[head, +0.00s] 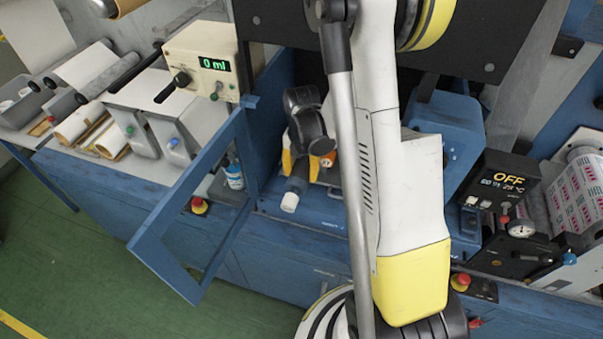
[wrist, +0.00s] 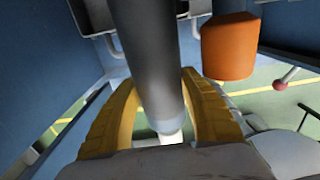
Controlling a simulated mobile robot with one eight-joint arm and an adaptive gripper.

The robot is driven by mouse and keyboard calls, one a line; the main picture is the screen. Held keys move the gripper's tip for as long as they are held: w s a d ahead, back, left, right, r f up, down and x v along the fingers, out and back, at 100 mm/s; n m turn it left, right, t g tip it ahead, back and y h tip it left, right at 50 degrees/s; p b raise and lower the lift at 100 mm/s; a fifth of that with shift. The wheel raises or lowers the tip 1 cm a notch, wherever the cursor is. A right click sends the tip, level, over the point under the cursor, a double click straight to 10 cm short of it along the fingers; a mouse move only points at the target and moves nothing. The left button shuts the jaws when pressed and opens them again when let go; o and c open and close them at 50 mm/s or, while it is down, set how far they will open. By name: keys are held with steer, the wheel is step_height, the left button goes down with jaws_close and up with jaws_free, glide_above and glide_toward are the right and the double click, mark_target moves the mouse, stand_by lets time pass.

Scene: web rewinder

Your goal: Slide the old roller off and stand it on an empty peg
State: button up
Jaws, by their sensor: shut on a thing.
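My gripper (head: 300,166) has yellow fingers and is shut around a dark grey roller with a white end. In the head view the roller (head: 296,184) points down and toward the front, inside the blue machine opening. In the wrist view the grey roller (wrist: 151,65) runs between the two yellow fingers, its white end (wrist: 171,137) near the palm. An orange cylinder (wrist: 229,46) is close to the right of it and apart from the fingers; a small orange piece (head: 327,160) shows in the head view. I cannot make out an empty peg. My arm hides part of the machine.
An open blue door frame (head: 190,205) stands left of the opening. A blue-and-white cup (head: 234,177) is behind it. A box reading 0 ml (head: 205,60) is above left. A black OFF panel (head: 505,185) and printed roll (head: 582,190) are at right. Green floor lies at lower left.

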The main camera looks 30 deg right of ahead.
steer(key=s+a+b, duration=0.2)
steer(key=s+a, duration=0.6)
steer(key=a, duration=0.3)
steer(key=shift+s+a+b, duration=0.15)
steer(key=shift+s+b, duration=0.2)
steer(key=shift+s, duration=0.05)
stand_by(0.7)
steer(key=s+a+r, duration=0.2)
steer(key=s+a, duration=0.4)
steer(key=a, duration=0.2)
steer(key=shift+p, duration=0.3)
stand_by(0.4)
